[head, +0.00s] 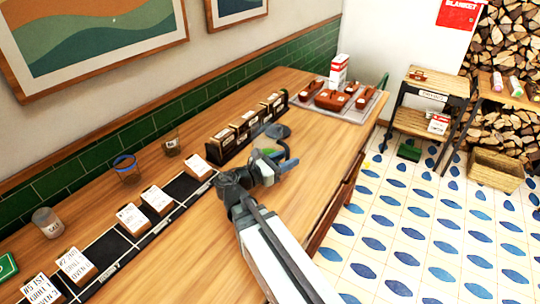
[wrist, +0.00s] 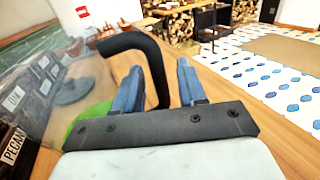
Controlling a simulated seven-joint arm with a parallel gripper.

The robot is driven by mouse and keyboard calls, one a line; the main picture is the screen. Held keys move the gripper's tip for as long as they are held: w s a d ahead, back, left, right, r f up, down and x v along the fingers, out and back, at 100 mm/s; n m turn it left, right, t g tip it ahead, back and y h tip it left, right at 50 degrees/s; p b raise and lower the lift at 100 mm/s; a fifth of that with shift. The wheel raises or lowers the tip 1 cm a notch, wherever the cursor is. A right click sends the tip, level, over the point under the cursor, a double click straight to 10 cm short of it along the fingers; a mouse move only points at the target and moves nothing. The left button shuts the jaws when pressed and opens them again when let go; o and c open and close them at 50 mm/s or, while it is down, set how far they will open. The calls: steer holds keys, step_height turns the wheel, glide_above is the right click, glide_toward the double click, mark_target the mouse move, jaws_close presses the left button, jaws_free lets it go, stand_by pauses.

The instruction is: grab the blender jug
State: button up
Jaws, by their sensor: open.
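The blender jug is clear, with a black curved handle (wrist: 150,48), and fills the left of the wrist view. The handle drops between the two blue fingers of my gripper (wrist: 160,72), with a gap showing on the right side. My gripper is open around the handle; whether a finger touches it I cannot tell. In the head view my gripper (head: 285,160) is low over the wooden counter (head: 215,230), and the jug is hard to make out there. A green patch (wrist: 92,112) shows low by the left finger.
A dark round disc (head: 277,130) lies beyond my gripper. A rack of labelled dark boxes (head: 240,130) stands to its left. A tray with brown dishes (head: 330,100) and a white-red carton (head: 338,70) are at the far end. Open tiled floor (head: 400,220) lies to the right.

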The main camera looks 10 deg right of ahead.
steer(key=shift+w+d, duration=0.1)
steer(key=shift+d, duration=0.1)
jaws_close()
stand_by(1.3)
